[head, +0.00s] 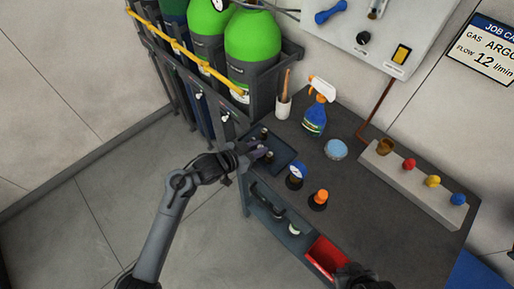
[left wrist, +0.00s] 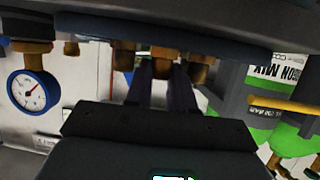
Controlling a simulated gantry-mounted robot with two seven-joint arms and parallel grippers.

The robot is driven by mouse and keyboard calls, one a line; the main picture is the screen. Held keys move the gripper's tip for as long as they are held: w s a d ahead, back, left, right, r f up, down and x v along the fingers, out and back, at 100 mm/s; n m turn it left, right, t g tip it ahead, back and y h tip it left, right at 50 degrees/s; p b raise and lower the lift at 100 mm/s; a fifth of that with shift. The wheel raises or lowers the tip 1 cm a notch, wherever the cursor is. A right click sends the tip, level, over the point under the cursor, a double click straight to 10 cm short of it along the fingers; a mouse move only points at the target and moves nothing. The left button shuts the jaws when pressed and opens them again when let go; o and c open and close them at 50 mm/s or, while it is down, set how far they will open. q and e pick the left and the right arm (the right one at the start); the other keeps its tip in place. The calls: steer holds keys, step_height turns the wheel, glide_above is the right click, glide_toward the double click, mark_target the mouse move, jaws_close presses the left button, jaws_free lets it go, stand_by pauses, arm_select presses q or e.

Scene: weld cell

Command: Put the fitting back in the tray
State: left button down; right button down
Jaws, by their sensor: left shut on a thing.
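The small dark tray (head: 287,160) lies at the left end of the bench, with small fittings (head: 264,132) in it. My left gripper (head: 262,150) is at the tray's left side, low over it. In the left wrist view, which looks upside down, its two dark fingers (left wrist: 166,88) are shut on a brass fitting (left wrist: 164,53). Other brass fittings (left wrist: 199,72) stand close on either side. I cannot tell whether the held fitting touches the tray. A dark shape at the bottom edge of the head view seems to be my right gripper (head: 362,277); its fingers are unclear.
A blue-rimmed gauge (head: 295,173) and an orange-topped item (head: 319,198) stand right of the tray. A spray bottle (head: 315,118), a light blue tin (head: 336,149) and a rack with coloured knobs (head: 418,181) are behind. Green cylinders (head: 252,48) stand at the left. A red bin (head: 326,257) is in front.

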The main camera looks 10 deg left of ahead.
arm_select(q)
steer(key=c, duration=1.2)
jaws_free()
steer(key=shift+f, duration=0.1)
steer(key=shift+c, duration=0.2)
steer(key=shift+s+a+r, duration=0.1)
steer(key=shift+s+r, duration=0.05)
steer(key=shift+r, duration=0.1)
steer(key=p+v, duration=0.3)
steer(key=v, duration=0.8)
steer(key=s+a+f+n+g+y, duration=0.2)
steer(key=s+a+y, duration=0.1)
steer(key=s, duration=0.5)
steer(key=s+a+f+n+g+y, duration=0.2)
steer(key=s+a+y, duration=0.1)
steer(key=s, duration=0.6)
steer(key=s+a+f+n+g+y, duration=0.2)
steer(key=s+a+y, duration=0.1)
steer(key=s, duration=0.6)
steer(key=shift+f+n, duration=0.3)
steer(key=shift+f, duration=0.1)
steer(key=shift+r, duration=0.1)
